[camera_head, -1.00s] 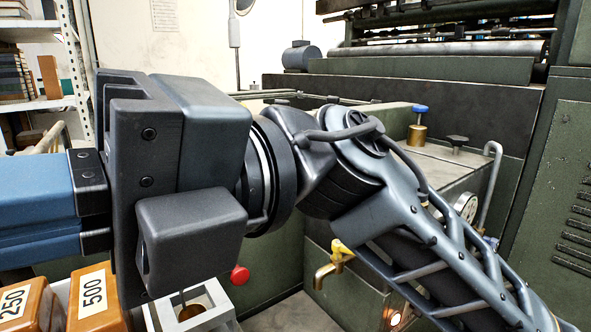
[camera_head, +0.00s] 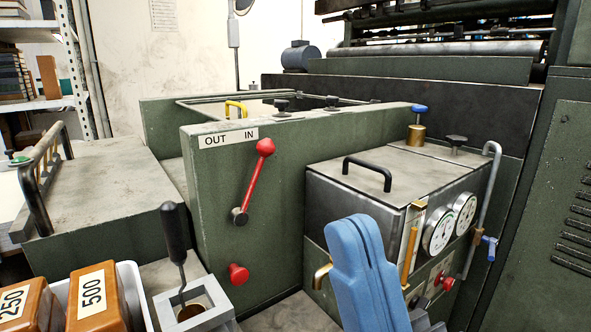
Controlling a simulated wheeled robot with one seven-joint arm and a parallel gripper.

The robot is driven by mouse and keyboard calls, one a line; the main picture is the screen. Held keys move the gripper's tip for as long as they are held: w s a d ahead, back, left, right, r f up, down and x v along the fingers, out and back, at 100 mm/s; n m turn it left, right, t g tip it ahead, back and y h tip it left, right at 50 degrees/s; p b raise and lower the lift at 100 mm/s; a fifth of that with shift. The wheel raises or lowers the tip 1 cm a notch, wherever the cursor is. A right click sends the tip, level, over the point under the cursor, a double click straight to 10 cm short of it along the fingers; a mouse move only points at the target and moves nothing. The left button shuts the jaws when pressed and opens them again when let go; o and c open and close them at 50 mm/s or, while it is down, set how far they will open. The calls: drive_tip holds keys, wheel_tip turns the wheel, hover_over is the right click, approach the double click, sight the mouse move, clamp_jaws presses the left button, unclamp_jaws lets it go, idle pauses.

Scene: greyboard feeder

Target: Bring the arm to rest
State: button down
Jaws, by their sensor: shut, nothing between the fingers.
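My gripper (camera_head: 354,226) shows at the bottom, right of centre. Its two blue fingers point up and lie shut against each other with nothing between them. The fingers stand in front of the grey metal box (camera_head: 345,190) and hide part of its front. The rest of my arm is below the picture, apart from a small dark part at the lower edge.
The green machine has a red lever (camera_head: 255,180) by an OUT/IN label and a red knob (camera_head: 238,274). Gauges (camera_head: 439,231) and a brass tap (camera_head: 321,276) are near my fingers. Brown weights (camera_head: 100,296) and a black-handled tool (camera_head: 176,235) stand at lower left.

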drive_tip(key=s+d+f+m+g+h, duration=0.1)
drive_tip(key=s+d+f+m+h, duration=0.25)
drive_tip(key=f+m+h, duration=0.35)
drive_tip(key=s+d+f+m+h, duration=0.2)
drive_tip(key=d+f+m+h, duration=0.25)
drive_tip(key=f+h, duration=0.5)
drive_tip(key=s+d+f+g+h, duration=0.1)
drive_tip(key=s+d+f+g, duration=0.4)
drive_tip(key=s, duration=0.3)
drive_tip(key=s+d+f+g+h, duration=0.1)
drive_tip(key=s+d+f+g, duration=0.35)
drive_tip(key=s+f, duration=0.3)
wheel_tip(320, 180, up, 17)
drive_tip(key=p, duration=1.5)
drive_tip(key=shift+s+d+t+p, duration=0.15)
drive_tip(key=shift+s+t+p, duration=0.1)
drive_tip(key=shift+t+p, duration=0.15)
drive_tip(key=shift+n, duration=0.25)
